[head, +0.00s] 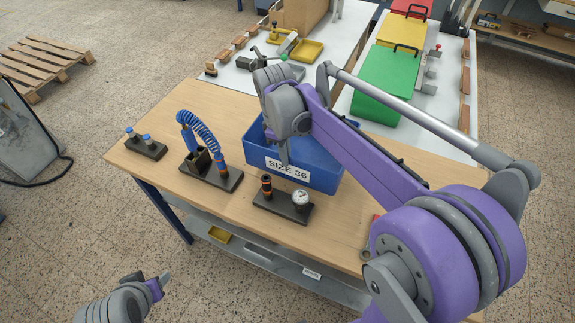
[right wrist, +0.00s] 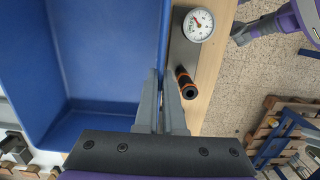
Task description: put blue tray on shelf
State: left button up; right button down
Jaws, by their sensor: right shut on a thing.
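The blue tray (head: 325,180) sits on the wooden table, with a "SIZE 36" label on its front wall. My right gripper (head: 284,157) reaches down at the tray's front wall near the label. In the right wrist view its fingers (right wrist: 161,98) are shut on the rim of the blue tray (right wrist: 95,122), which looks empty inside. My arm hides part of the tray in the head view. My left gripper (head: 160,280) is low at the left, off the table and away from the tray; its jaws are unclear. A grey lower shelf (head: 265,262) runs under the table.
A gauge stand (head: 290,207) is close in front of the tray. A blue coiled-hose stand (head: 212,170) and a small black block (head: 146,147) stand to the left. A yellow bin (head: 220,235) is on the lower shelf. Green (head: 388,82) and yellow (head: 402,35) lidded items are behind.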

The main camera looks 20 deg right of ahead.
aim_at(287, 179)
jog(key=shift+f, duration=3)
jog(key=c, duration=1.5)
grip_release()
jog(key=shift+f, duration=0.1)
jog(key=o, duration=0.5)
